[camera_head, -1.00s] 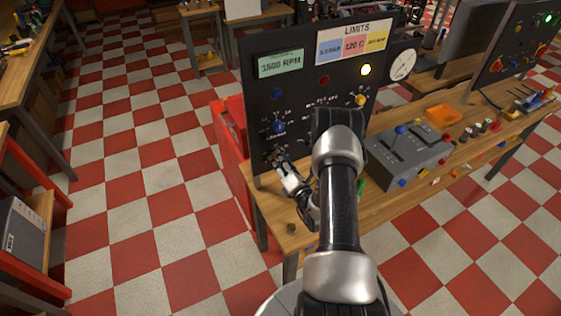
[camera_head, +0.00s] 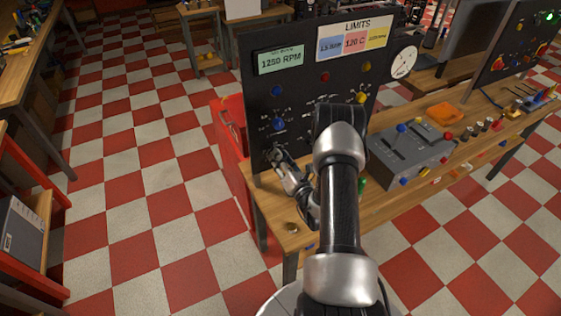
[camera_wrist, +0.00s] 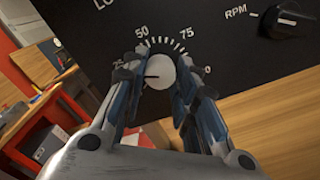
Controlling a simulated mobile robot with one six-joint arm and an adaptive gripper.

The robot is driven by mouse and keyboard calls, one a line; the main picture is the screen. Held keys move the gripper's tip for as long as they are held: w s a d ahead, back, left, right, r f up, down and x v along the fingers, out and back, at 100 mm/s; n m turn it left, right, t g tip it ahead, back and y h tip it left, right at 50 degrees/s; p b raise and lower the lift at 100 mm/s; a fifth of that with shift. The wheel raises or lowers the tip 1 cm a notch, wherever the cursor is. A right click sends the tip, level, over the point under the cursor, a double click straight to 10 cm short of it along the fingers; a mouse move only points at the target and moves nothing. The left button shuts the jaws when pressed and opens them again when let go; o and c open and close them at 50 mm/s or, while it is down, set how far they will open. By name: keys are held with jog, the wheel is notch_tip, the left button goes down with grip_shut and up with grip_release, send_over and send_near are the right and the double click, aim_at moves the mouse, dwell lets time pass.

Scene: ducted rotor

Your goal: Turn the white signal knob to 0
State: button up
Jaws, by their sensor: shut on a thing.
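The white signal knob (camera_wrist: 161,72) is on the black panel in the wrist view, inside a dial marked 25, 50 and 75. Its dark pointer line points left, a little below the 25 mark. The 0 mark is hidden behind my left finger, and the right-end label is partly covered. My gripper (camera_wrist: 160,62) is shut on the knob, one finger on each side. In the head view my gripper (camera_head: 277,156) is at the lower left of the black panel (camera_head: 262,100) and covers the knob.
A black RPM knob (camera_wrist: 288,20) is right of the dial. The panel display (camera_head: 279,59) reads 1250 RPM. A grey lever box (camera_head: 410,155) and an orange tray (camera_head: 444,113) sit on the wooden bench (camera_head: 285,232). A red cabinet (camera_head: 229,135) stands left of the panel.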

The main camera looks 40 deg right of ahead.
jog(key=n+b, duration=0.5)
jog(key=n, duration=0.6)
dwell(0.6)
jog(key=o, duration=1.1)
jog(key=shift+s, duration=0.15)
jog(key=v, duration=1.2)
jog(key=shift+a, duration=0.1)
